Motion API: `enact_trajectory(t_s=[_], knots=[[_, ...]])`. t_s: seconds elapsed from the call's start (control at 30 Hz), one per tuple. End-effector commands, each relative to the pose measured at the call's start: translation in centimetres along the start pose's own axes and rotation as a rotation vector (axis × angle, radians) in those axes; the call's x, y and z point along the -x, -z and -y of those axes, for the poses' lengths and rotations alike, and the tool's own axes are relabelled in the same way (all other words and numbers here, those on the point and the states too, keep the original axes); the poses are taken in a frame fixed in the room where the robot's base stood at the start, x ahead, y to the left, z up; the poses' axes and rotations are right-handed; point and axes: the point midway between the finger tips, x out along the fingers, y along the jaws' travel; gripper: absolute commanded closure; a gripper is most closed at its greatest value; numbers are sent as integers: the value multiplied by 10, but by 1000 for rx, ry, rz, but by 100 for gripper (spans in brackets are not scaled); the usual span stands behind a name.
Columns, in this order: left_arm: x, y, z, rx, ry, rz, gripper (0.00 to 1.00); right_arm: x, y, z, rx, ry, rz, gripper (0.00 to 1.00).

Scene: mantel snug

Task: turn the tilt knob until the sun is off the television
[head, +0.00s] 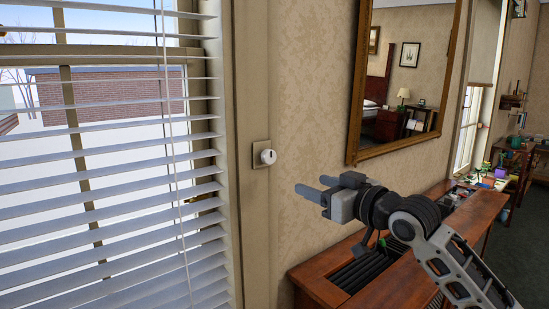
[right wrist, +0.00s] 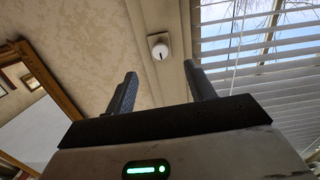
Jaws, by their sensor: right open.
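The tilt knob (head: 264,156) is a round white knob with a dark mark, on a small plate on the window frame beside the blinds (head: 110,150). The slats are tilted with gaps that show the outside. My right gripper (head: 312,188) is open and empty, to the right of the knob and a little lower, apart from it. In the right wrist view the knob (right wrist: 158,47) shows beyond and between the two open fingers (right wrist: 158,88). My left gripper is not in view. I cannot see the television or any sun patch on it.
A wooden cabinet (head: 318,286) with a slotted top stands below my right arm. A wood-framed mirror (head: 354,140) hangs on the wall to the right. A thin cord (head: 168,110) hangs in front of the blinds. The wall between knob and mirror is bare.

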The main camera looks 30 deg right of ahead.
Motion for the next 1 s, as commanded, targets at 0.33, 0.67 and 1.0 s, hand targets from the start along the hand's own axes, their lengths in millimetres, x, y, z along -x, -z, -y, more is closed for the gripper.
enact_trajectory(t_s=[0.33, 0.67, 1.0], knots=[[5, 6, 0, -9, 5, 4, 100, -29, 31, -6, -1, 0, -38, 46], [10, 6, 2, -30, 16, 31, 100, -99, 33, -6, -2, 0, -37, 46], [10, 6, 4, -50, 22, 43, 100, -149, 31, -6, 1, 0, -35, 46]])
